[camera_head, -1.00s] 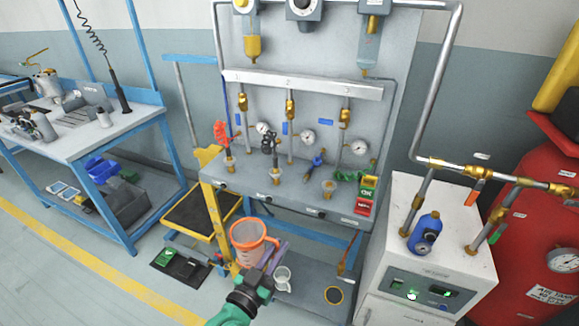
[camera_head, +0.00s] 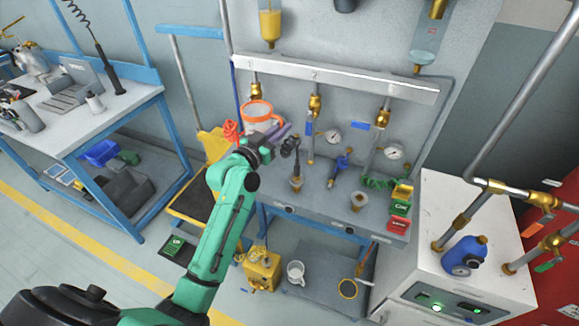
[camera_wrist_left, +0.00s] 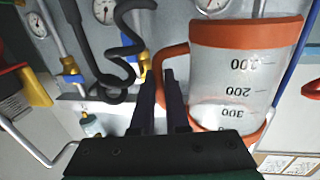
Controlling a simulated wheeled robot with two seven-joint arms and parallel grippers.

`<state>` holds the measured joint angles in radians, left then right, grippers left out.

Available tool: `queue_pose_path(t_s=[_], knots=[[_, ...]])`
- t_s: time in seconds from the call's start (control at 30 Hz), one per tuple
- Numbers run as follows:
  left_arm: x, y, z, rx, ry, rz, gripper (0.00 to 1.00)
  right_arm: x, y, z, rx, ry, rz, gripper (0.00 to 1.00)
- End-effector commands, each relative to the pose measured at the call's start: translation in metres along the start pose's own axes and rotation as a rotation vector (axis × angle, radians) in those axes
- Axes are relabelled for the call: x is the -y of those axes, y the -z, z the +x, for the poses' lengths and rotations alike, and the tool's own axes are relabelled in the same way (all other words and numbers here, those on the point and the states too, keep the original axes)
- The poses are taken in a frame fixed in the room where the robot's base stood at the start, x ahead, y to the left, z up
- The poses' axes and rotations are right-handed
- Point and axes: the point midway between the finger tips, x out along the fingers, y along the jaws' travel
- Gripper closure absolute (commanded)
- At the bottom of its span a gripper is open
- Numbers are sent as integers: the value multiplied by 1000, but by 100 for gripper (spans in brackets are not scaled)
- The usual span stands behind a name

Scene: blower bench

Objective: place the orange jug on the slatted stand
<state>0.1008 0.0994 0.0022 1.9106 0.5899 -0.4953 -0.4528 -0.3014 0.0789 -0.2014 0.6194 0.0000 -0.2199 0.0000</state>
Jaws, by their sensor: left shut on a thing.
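The orange jug (camera_head: 256,112) is a clear measuring jug with an orange rim and handle. It is up in the air in front of the panel, roughly upright in the head view. My left gripper (camera_head: 277,138) is shut on its handle. In the left wrist view the gripper (camera_wrist_left: 160,82) has its dark fingers at the orange handle, and the jug's marked wall (camera_wrist_left: 232,75) is beside them, upside down in the picture. I cannot clearly make out a slatted stand. My right gripper is not in view.
A yellow frame with a dark platform (camera_head: 190,208) stands to the left. A yellow box (camera_head: 262,270) and a white mug (camera_head: 295,272) are low down.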

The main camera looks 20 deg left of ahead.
Motion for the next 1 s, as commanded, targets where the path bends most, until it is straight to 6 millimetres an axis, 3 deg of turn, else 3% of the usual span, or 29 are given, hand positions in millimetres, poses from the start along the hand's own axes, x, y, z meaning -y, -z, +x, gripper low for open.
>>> queue_pose_path(t_s=[0.03, 0.2, 0.5, 0.6, 0.93, 1.0], knots=[[0, -19, 0, 5, -1, 0, 100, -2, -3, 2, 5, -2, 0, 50], [-1, -75, 0, 1, -1, 3, 100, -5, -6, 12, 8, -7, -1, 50], [-2, -133, 1, -1, -1, 5, 100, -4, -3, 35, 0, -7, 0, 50], [-2, -141, 1, -2, 0, 4, 100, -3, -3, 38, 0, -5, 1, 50], [-3, -144, 1, -3, 0, 4, 100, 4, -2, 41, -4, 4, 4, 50], [-3, -142, 1, -2, 0, 3, 65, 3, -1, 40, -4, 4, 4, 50]])
